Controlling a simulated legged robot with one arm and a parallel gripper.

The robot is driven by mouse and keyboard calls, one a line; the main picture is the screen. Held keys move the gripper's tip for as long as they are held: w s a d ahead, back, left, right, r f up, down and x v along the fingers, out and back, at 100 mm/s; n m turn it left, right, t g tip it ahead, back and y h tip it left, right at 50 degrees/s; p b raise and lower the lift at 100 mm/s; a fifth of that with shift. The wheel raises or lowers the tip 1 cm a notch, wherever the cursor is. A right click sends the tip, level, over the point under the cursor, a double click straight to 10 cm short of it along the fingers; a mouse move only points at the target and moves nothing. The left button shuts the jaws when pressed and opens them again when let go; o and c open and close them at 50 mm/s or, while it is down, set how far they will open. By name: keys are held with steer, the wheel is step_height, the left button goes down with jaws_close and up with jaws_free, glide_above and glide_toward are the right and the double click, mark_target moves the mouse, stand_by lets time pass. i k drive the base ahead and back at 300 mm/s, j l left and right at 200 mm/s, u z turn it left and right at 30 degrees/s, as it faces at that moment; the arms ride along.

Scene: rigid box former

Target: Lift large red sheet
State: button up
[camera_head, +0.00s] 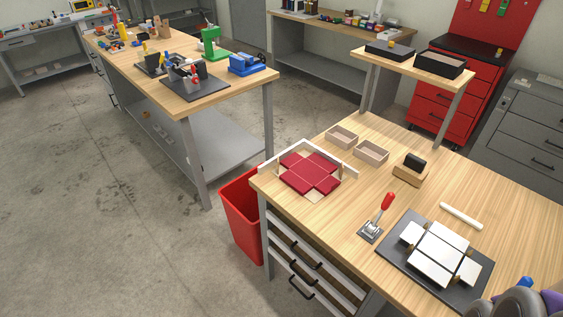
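The large red sheet (311,173) is a flat, cross-shaped piece with fold lines. It lies at the near left corner of the light wooden bench (318,232), inside a low white raised edge (331,153). A white piece in several panels (440,236) lies on a dark grey plate (395,264) at the right of the same bench, with small brown blocks between the panels. My gripper cannot be seen. Only grey rounded parts with blue and purple, which look like my arm, show at the bottom right corner, well away from the red sheet.
A red-handled lever clamp (377,217), a white rod (461,216), a wooden block with a black top (411,168) and two shallow wooden trays (342,137) stand on the bench. A red bin (243,213) stands beside its left end. Floor to the left is clear.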

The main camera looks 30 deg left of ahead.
mark_target(303, 174)
steer(key=u, duration=1)
steer(key=i+j, duration=0.9)
steer(key=i, duration=0.15)
steer(key=j+u, duration=0.05)
